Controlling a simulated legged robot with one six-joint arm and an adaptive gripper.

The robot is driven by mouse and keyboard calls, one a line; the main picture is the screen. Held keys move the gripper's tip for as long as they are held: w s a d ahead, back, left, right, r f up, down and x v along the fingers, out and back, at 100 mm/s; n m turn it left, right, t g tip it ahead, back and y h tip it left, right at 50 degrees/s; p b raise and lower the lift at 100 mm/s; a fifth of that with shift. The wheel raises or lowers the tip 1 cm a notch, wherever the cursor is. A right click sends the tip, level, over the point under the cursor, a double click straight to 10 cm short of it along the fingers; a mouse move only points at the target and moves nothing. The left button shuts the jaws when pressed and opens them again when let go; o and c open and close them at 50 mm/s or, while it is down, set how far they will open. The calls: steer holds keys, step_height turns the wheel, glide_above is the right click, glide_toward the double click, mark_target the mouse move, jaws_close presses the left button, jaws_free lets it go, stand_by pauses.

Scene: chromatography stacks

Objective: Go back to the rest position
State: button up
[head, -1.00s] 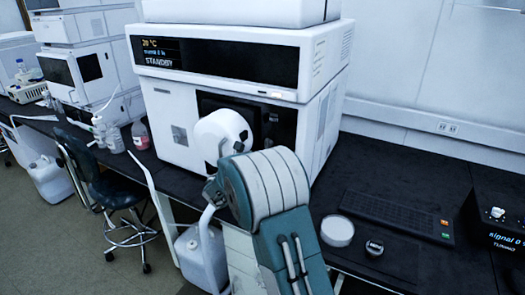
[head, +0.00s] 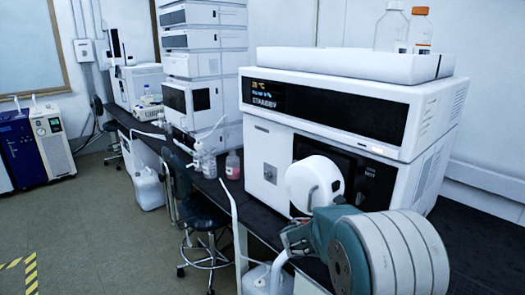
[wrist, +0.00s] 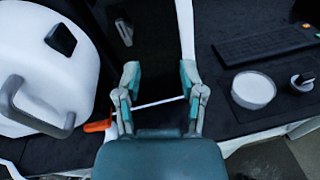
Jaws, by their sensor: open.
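My gripper (wrist: 160,90) is in the lower middle of the wrist view.
A white instrument (head: 330,110) reading STANDBY stands on the black bench, with bottles (head: 391,28) on top. A chair (head: 200,215) stands at the bench's front. Open floor (head: 100,220) lies left. A round dish (wrist: 253,90) and a keyboard (wrist: 265,44) lie at right in the wrist view.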

steer(key=s+r+m+g+y, duration=0.25)
steer(key=s+m, duration=0.35)
steer(key=s, duration=0.4)
steer(key=s+r+m+g+y, duration=0.1)
steer(key=s+m+g+y, duration=0.2)
steer(key=s+m, duration=0.45)
steer(key=s+a+m+t+y, duration=0.1)
steer(key=s+a+m+y, duration=0.3)
steer(key=s+a, duration=0.2)
steer(key=s+a+m+t+y, duration=0.1)
steer(key=s+a+m+y, duration=0.3)
steer(key=s, duration=0.7)
steer(key=shift+a+f+m+y, duration=0.15)
steer(key=shift+a+m+y, duration=0.25)
steer(key=shift+a, duration=0.85)
steer(key=shift+t, duration=0.25)
